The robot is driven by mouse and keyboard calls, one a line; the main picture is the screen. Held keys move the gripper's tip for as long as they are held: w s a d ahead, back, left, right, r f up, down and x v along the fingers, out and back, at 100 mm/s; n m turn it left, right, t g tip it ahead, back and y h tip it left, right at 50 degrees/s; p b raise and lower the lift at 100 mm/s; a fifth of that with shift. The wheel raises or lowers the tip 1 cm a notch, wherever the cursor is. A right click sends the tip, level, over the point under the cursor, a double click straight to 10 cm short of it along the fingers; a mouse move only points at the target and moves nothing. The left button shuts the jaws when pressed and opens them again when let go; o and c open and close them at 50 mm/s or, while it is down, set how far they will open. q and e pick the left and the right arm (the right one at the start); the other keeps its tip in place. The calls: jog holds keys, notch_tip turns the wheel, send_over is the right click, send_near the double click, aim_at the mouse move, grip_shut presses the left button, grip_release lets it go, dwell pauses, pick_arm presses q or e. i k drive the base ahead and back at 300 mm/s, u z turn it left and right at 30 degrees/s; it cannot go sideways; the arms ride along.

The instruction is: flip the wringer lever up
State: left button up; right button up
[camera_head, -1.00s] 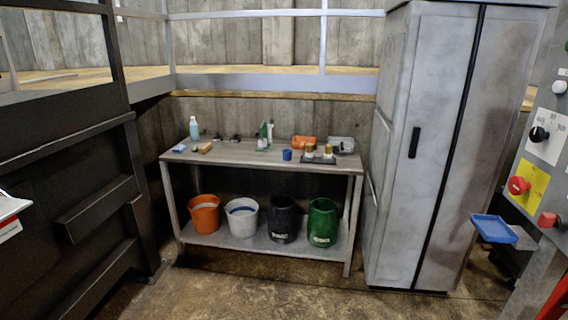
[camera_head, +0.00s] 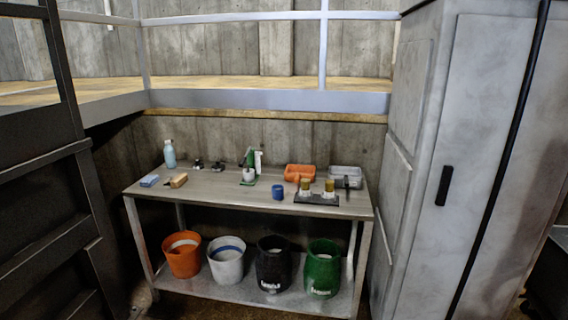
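I cannot make out a wringer or its lever for certain. A small green and white upright device (camera_head: 249,167) stands at the middle of the metal workbench (camera_head: 225,192); it is too small to tell whether it has a lever. Under the bench, on the lower shelf, stand an orange bucket (camera_head: 183,262), a white bucket with a blue band (camera_head: 226,266), a black bucket (camera_head: 273,270) and a green bucket (camera_head: 322,274). Neither of my grippers is in view.
A spray bottle (camera_head: 169,154), blue sponge (camera_head: 149,181), brush (camera_head: 179,181), blue cup (camera_head: 278,192), orange tray (camera_head: 299,172) and grey tray (camera_head: 346,176) sit on the bench. A tall grey cabinet (camera_head: 470,150) stands at right, a dark metal structure (camera_head: 50,215) at left.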

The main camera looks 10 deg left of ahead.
aim_at(243, 161)
jog(key=u, duration=0.15)
jog(key=i, duration=1.5)
jog(key=u, duration=0.1)
